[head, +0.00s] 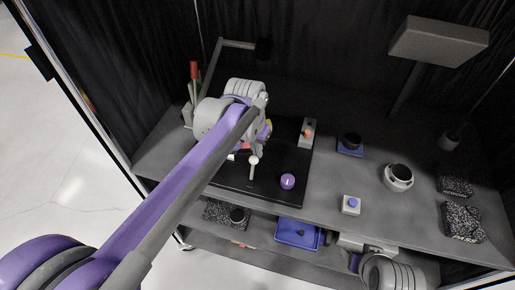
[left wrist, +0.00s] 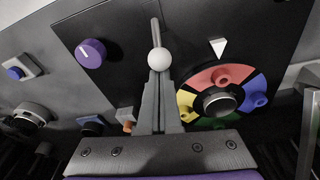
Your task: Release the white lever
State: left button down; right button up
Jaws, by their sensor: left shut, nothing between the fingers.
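The white lever has a round white ball (head: 253,160) on a thin metal stem and stands on the black panel (head: 290,165). In the left wrist view the ball (left wrist: 160,60) shows right at the fingertips, with its stem running up behind it. My left gripper (left wrist: 159,76) is shut, with nothing between its fingers. Its tips are at the ball, overlapping its lower edge in the picture; I cannot tell whether they touch. In the head view the left gripper (head: 256,147) is partly hidden by my arm. My right gripper cannot be made out.
A purple knob (head: 287,181) is beside the lever. A coloured dial ring (left wrist: 220,95) is on its other side. A red-handled lever (head: 194,72) stands at the left. A blue button box (head: 351,204) and a round black-topped button (head: 398,176) are further right.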

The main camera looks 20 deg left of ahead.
aim_at(255, 160)
pick_arm(q)
jog(key=shift+s+r+t, duration=0.35)
jog(key=shift+s+t, duration=0.45)
jog(key=shift+t, duration=0.2)
jog(key=s+t, duration=0.1)
jog(key=s+t+p, duration=0.1)
jog(key=shift+s+r+t, duration=0.15)
jog(key=shift+r+t, duration=0.1)
jog(key=shift+t, duration=0.05)
jog(key=s+t, duration=0.3)
jog(key=t, duration=0.1)
jog(key=shift+s+a+f, duration=0.1)
jog(key=shift+a, duration=0.05)
pick_arm(e)
jog(key=shift+w+r, duration=0.2)
jog(key=shift+r, duration=0.35)
jog(key=shift+w+r, duration=0.15)
jog(key=shift+r, duration=0.35)
pick_arm(q)
jog(key=shift+r+p, duration=0.8)
jog(key=shift+p, duration=0.1)
pick_arm(e)
jog(key=shift+w+r, duration=0.25)
jog(key=shift+r, duration=0.25)
jog(key=shift+w+r, duration=0.25)
jog(key=shift+r, duration=0.2)
jog(key=shift+s, duration=0.1)
